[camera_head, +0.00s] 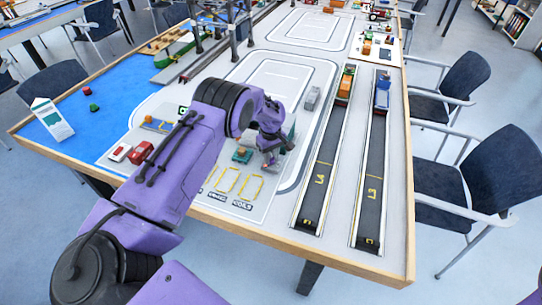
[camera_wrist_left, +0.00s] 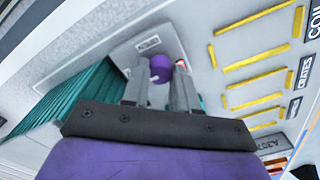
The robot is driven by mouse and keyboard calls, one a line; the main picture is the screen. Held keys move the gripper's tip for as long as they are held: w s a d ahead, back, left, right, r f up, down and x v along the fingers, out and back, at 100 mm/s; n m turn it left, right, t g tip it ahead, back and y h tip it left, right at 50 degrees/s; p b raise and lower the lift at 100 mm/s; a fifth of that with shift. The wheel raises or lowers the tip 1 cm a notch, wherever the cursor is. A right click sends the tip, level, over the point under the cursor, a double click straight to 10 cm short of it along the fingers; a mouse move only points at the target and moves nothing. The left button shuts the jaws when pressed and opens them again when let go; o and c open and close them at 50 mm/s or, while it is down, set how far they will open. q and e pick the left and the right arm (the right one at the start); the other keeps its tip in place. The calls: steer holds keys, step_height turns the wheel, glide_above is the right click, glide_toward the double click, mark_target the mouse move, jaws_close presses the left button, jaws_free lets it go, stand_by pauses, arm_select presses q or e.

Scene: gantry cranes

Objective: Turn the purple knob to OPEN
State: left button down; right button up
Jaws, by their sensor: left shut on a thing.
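The purple knob (camera_wrist_left: 160,68) sits on a small grey panel (camera_wrist_left: 122,56) in the left wrist view. It has a pale pointer mark on its near side. A small label (camera_wrist_left: 148,43) is behind the knob, too small to read surely, and a red mark (camera_wrist_left: 181,63) is at its right. My left gripper (camera_wrist_left: 159,82) has one finger on each side of the knob and is shut on it. In the head view my left gripper (camera_head: 270,158) reaches down at the table and hides the knob. My right gripper is not in view.
Teal ribbed container walls (camera_wrist_left: 85,100) stand close left of the fingers. Yellow bay markings (camera_wrist_left: 252,75) lie to the right. In the head view, two dark conveyor lanes (camera_head: 318,185) with vehicles run along the table's right. A red truck (camera_head: 141,153) stands left of my arm.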

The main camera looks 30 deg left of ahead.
arm_select(q)
steer(key=m+b, duration=0.1)
steer(key=m, duration=0.2)
steer(key=m+b, duration=0.1)
steer(key=m, duration=0.3)
steer(key=shift+m+b, duration=0.3)
steer(key=shift+m, duration=0.1)
steer(key=m+b, duration=0.1)
steer(key=m, duration=0.8)
steer(key=shift+m, duration=0.3)
steer(key=shift+b, duration=0.3)
steer(key=c, duration=0.9)
jaws_free()
steer(key=shift+w+d, duration=0.1)
steer(key=shift+o, duration=0.2)
